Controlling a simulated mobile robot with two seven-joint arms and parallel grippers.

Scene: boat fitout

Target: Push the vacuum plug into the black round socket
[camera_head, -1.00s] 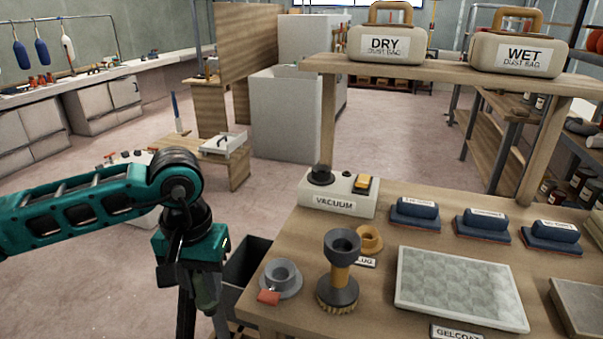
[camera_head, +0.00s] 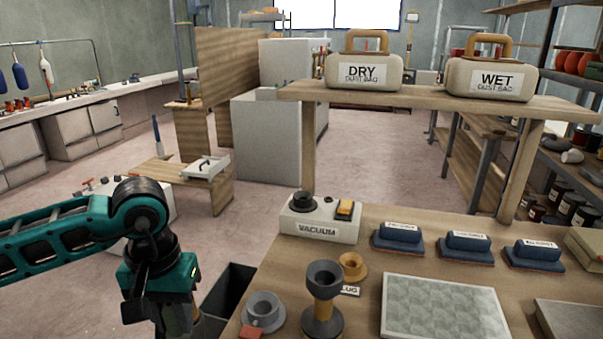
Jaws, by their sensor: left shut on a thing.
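The vacuum unit (camera_head: 318,222) is a pale box with a "VACUUM" label at the back left of the workbench. A black round socket (camera_head: 303,201) is on its top left, beside a yellow switch (camera_head: 344,209). My left gripper (camera_head: 177,322) points down at the lower left, left of the bench and apart from the vacuum unit. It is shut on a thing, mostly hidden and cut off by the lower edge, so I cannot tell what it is. A label ending in "LUG" (camera_head: 350,291) lies by a yellow flanged ring (camera_head: 352,267). My right gripper is out of view.
A grey-topped upright fitting (camera_head: 323,285) and a grey flanged cup (camera_head: 263,310) stand on the front left of the bench (camera_head: 290,262). Blue sanding blocks (camera_head: 398,236) line its back. Dust bags (camera_head: 363,70) sit on a shelf above. A dark bin (camera_head: 228,295) is beside the bench.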

